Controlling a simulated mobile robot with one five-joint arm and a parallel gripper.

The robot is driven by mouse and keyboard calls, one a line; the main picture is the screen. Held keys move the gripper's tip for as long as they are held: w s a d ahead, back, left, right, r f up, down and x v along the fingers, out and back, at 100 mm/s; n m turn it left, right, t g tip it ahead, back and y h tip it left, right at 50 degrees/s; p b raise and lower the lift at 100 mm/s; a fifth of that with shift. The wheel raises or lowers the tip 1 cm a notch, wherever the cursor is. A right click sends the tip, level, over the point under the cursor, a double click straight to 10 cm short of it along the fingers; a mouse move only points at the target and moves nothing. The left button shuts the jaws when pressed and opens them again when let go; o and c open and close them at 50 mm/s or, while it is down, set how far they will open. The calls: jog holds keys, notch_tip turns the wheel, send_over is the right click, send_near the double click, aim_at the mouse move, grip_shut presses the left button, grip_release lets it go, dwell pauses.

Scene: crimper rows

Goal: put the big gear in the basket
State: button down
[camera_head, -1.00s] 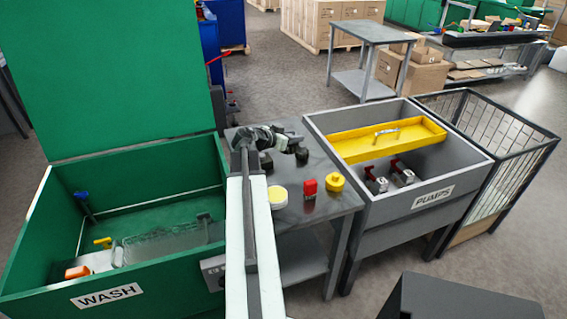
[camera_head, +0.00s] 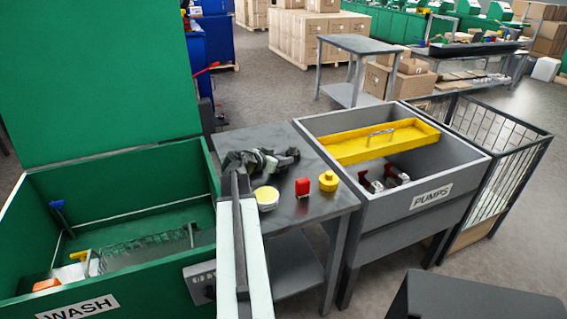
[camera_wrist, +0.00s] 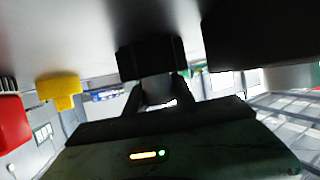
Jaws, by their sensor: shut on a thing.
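My gripper (camera_head: 278,160) is low over the grey table, at the end of my pale arm. In the wrist view my gripper (camera_wrist: 158,88) is shut on a dark, blocky thing (camera_wrist: 150,58) close to the tabletop. No teeth show on it, so I cannot tell whether it is the big gear. My wrist and gripper hide part of the table in the head view. A wire-mesh basket (camera_head: 497,140) stands at the far right, beyond the grey PUMPS bin.
On the table (camera_head: 308,215) are a pale yellow disc (camera_head: 266,195), a red block (camera_head: 302,187) and a yellow knobbed piece (camera_head: 328,181). The grey PUMPS bin (camera_head: 455,172) holds a yellow tray (camera_head: 365,153) and red-and-grey parts. The green WASH bin (camera_head: 150,273) stands at left.

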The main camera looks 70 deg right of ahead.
jog(key=shift+f, duration=0.1)
jog(key=c, duration=1.1)
grip_release()
jog(key=shift+o, duration=0.2)
